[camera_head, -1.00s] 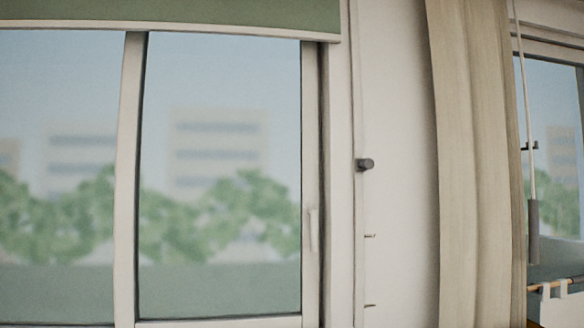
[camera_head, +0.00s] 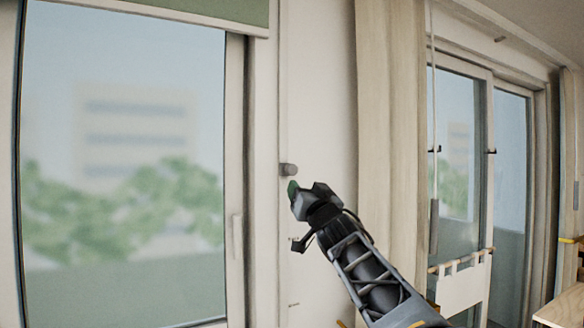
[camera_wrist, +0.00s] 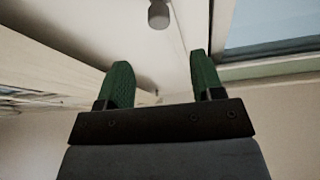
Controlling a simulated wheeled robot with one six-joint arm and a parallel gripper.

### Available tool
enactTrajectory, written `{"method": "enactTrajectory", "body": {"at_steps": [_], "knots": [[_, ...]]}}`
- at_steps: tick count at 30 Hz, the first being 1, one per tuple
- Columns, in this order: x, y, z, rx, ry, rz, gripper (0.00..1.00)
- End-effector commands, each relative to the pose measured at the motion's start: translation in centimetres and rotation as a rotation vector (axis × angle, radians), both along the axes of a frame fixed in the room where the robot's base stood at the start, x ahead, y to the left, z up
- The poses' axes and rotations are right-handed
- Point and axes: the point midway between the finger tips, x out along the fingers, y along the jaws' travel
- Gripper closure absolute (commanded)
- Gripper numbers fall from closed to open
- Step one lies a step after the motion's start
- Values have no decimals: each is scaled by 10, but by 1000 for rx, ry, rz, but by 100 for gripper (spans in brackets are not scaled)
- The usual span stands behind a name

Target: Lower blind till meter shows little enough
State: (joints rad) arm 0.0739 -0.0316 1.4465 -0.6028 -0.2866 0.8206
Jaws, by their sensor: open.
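The green blind (camera_head: 200,8) shows at the top left, its pale bottom bar above the window glass. A dark grey knob (camera_head: 288,169) sticks out from the wall strip right of that window; it also shows in the wrist view (camera_wrist: 158,14), at the top centre beyond the fingertips. My gripper (camera_head: 294,188) is just below the knob in the head view. In the wrist view its two green fingers (camera_wrist: 162,64) stand apart with nothing between them. No meter can be made out.
A beige curtain (camera_head: 392,130) hangs right of the wall strip. Beyond it a cord with a grey weight (camera_head: 434,222) hangs before another window. A pale rack (camera_head: 463,283) and a wooden surface (camera_head: 565,306) are at lower right.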

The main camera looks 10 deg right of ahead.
Motion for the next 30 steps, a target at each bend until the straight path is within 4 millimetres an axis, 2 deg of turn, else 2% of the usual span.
{"method": "enactTrajectory", "body": {"at_steps": [15,22,30], "knots": [[88,7,39,-1,2,-2,39],[109,9,46,1,2,-3,39],[115,10,47,1,2,-3,39]]}}
